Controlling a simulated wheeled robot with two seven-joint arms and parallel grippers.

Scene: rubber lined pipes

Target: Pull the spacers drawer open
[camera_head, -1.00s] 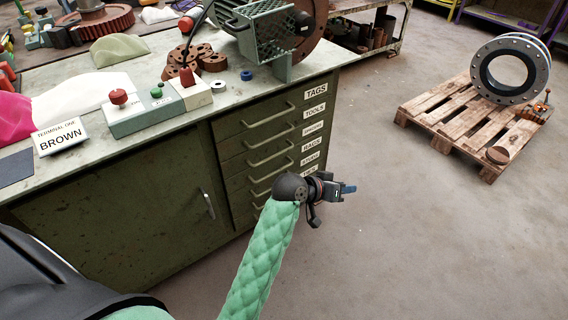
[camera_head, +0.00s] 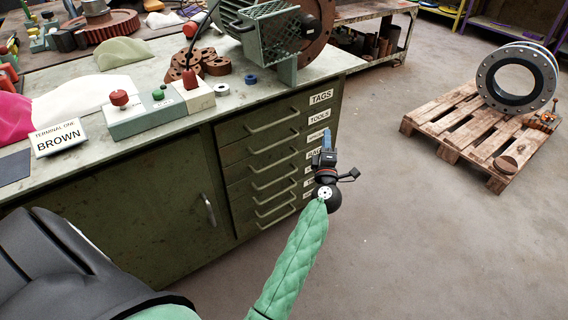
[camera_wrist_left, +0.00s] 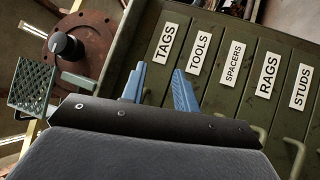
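The spacers drawer (camera_head: 317,135) is the third one down in the green cabinet, under TAGS and TOOLS. It looks shut, flush with the drawers around it. Its bar handle (camera_head: 274,160) shows in the head view. Its SPACERS label (camera_wrist_left: 233,63) is clear in the left wrist view. My left gripper (camera_head: 327,135) is in front of the right part of the drawer stack, fingers pointing towards the cabinet. In the left wrist view its two blue fingers (camera_wrist_left: 158,67) are apart with nothing between them, clear of any handle. My right gripper is not in view.
The bench top (camera_head: 205,115) above the drawers carries a control box with a red button (camera_head: 120,98), brown rings and a caged machine (camera_head: 270,35). A cupboard door (camera_head: 150,205) is left of the drawers. A pallet (camera_head: 465,130) stands right; the floor between is clear.

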